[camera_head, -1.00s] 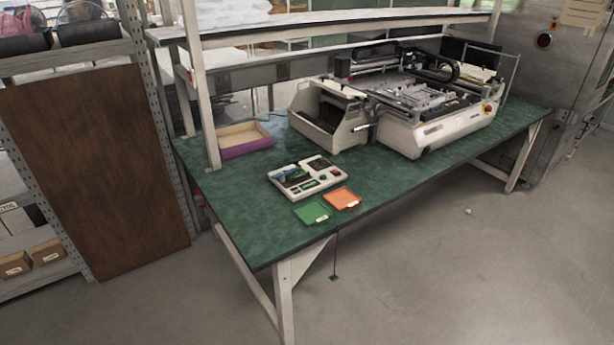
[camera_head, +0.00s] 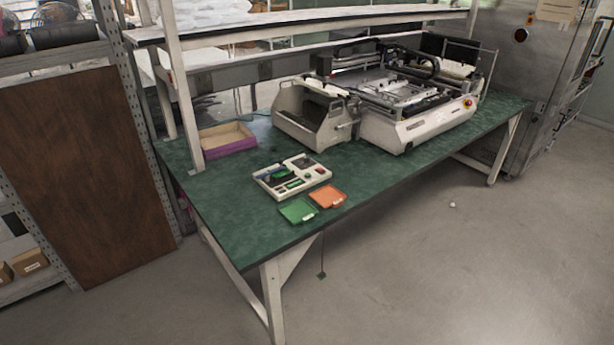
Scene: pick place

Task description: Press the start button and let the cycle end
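A white device with a control panel (camera_head: 264,182) lies on the green bench top, near its front left. A dark area with a green part (camera_head: 279,172) sits at its upper left. A small red spot (camera_head: 321,170) and dark parts show on its right side, and a small green patch (camera_head: 294,184) shows near its front edge. Which of these is the start button is too small to tell. My gripper is not in view.
A green tray (camera_head: 297,210) and an orange tray (camera_head: 328,196) lie in front of the device. A purple-sided box (camera_head: 230,147) stands behind it. Large white machines (camera_head: 420,125) fill the back right. An overhead shelf (camera_head: 300,22) spans the bench (camera_head: 220,215). The front right bench top is clear.

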